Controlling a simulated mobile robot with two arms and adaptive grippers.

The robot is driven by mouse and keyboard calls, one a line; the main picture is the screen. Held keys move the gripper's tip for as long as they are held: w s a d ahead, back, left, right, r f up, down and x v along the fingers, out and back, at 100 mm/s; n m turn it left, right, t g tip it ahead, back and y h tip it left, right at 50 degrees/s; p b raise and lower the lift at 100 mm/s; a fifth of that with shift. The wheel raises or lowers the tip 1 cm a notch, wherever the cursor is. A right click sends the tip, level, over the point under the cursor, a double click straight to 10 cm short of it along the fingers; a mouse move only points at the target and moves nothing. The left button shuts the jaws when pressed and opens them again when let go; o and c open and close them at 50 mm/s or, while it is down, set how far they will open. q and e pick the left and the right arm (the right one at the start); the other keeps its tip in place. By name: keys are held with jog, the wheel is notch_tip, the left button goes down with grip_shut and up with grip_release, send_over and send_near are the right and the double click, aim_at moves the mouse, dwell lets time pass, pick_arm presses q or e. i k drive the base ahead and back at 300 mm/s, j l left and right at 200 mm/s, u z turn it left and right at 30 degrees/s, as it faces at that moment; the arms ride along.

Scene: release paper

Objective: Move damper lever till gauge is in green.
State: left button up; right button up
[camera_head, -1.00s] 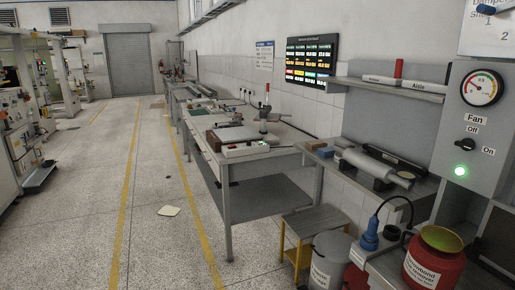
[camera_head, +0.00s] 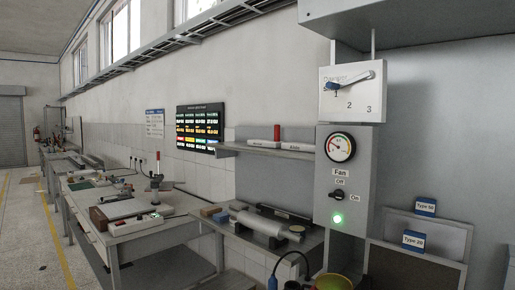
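The damper lever (camera_head: 349,79) is a grey bar with a blue knob at its left end, mounted on a white plate (camera_head: 368,108) marked 1, 2 and 3. Its knob is at the left, close to the 1. The round gauge (camera_head: 340,147) is on the grey control box below, with coloured bands on its dial. The needle is too small to read with certainty. Neither of my grippers is in view.
Below the gauge are a fan switch (camera_head: 337,195) and a lit green lamp (camera_head: 338,218). A shelf (camera_head: 265,151) and a bench with a metal roller (camera_head: 258,224) are to the left. Labelled panels (camera_head: 428,240) stand to the right.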

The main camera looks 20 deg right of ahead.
aim_at(369, 74)
jog(key=k+z, duration=0.2)
jog(key=z, duration=1)
